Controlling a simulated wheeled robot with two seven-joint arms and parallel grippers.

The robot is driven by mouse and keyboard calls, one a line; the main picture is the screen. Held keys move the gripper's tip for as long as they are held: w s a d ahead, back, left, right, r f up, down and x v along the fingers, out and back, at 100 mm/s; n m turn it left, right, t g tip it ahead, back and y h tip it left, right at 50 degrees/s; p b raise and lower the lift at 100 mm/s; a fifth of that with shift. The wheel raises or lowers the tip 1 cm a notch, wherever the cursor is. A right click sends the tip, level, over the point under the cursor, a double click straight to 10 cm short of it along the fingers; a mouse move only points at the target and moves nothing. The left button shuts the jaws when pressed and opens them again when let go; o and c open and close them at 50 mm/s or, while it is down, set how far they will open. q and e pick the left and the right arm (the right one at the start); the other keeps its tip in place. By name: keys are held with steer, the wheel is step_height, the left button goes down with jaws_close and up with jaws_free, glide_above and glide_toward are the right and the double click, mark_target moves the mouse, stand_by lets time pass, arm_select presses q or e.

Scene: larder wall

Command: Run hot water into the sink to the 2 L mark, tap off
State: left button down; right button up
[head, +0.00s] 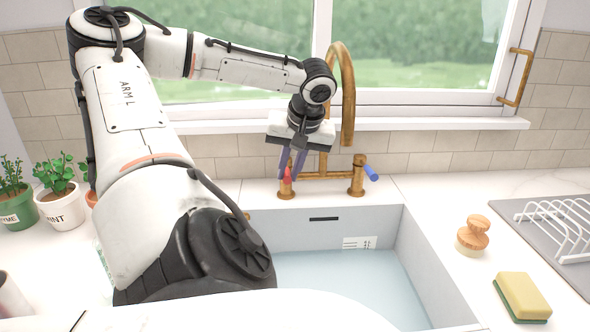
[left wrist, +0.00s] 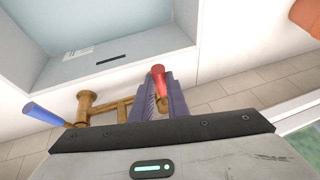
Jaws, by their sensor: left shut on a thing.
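My left gripper (head: 292,165) is shut on the red tap handle (head: 287,175) at the left of the brass tap. In the left wrist view the red handle (left wrist: 158,76) shows between the purple fingers. The blue tap handle (head: 371,173) is free on the right. The brass spout (head: 348,95) arches above the gripper, and I see no stream below it. The grey sink (head: 290,228) holds pale blue water (head: 345,285). Its surface lies near the lower edge of the level label (head: 359,243); the label's marks are too small to read. My right gripper is out of view.
Potted herbs (head: 61,204) stand on the counter at left. A wooden brush (head: 473,236), a sponge (head: 523,297) and a white dish rack (head: 560,225) are at right. The window (head: 410,60) is behind the tap. My left arm hides the sink's left side.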

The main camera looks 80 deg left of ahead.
arm_select(q)
steer(key=c, duration=1.7)
jaws_free()
steer(key=shift+r, duration=0.1)
step_height(320, 180, up, 10)
steer(key=shift+f+p, duration=0.1)
steer(key=shift+p, duration=0.3)
